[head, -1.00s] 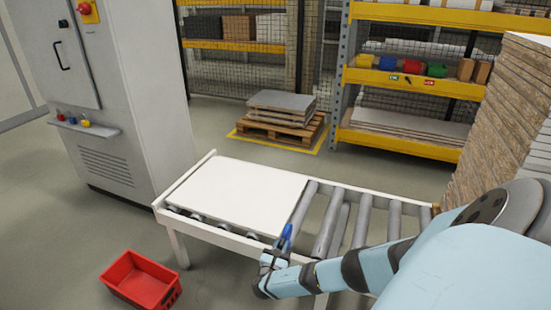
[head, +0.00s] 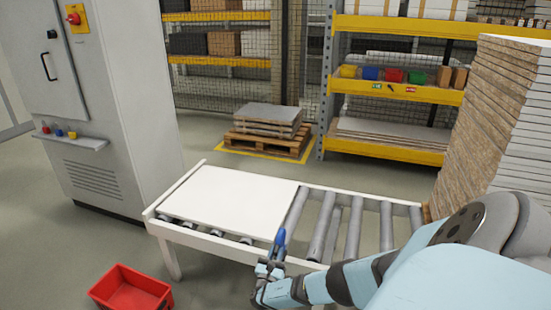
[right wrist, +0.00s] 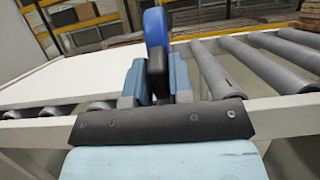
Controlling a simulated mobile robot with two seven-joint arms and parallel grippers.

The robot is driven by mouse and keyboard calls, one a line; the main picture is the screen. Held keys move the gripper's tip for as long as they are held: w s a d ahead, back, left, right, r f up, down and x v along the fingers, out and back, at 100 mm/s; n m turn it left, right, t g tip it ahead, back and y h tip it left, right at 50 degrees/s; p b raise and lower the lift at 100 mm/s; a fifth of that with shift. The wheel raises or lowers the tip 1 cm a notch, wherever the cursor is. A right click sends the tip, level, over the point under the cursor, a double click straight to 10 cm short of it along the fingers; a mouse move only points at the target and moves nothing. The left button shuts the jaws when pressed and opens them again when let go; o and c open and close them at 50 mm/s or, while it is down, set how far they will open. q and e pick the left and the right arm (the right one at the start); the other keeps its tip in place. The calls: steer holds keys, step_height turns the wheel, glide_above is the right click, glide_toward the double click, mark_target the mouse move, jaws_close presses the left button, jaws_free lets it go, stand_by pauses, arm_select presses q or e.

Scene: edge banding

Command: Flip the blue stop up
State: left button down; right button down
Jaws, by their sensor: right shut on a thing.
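The blue stop (head: 279,240) stands roughly upright at the near rail of the roller conveyor, by the near right corner of the white panel. In the right wrist view the blue stop (right wrist: 156,25) has a rounded blue top, with a black part below it between the fingers. My right gripper (head: 271,265) is at the near side of the rail, shut on the stop. Its two fingers show in the right wrist view (right wrist: 157,80) on either side of the black part. The lower end of the stop is hidden by the gripper. My left gripper is not in view.
The white panel (head: 228,200) lies on the left part of the conveyor; the rollers (head: 352,230) to its right are bare. A red bin (head: 132,292) is on the floor at front left. A grey cabinet (head: 95,110) and stacked boards (head: 490,120) flank the conveyor.

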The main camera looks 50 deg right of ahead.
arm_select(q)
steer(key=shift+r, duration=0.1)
arm_select(e)
steer(key=c, duration=1.1)
jaws_free()
steer(key=shift+a, duration=0.1)
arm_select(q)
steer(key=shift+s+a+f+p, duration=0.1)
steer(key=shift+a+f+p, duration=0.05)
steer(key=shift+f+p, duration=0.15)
arm_select(e)
steer(key=v, duration=1.3)
steer(key=shift+s+a+f, duration=0.15)
steer(key=shift+s+a, duration=0.05)
steer(key=shift+a, duration=0.1)
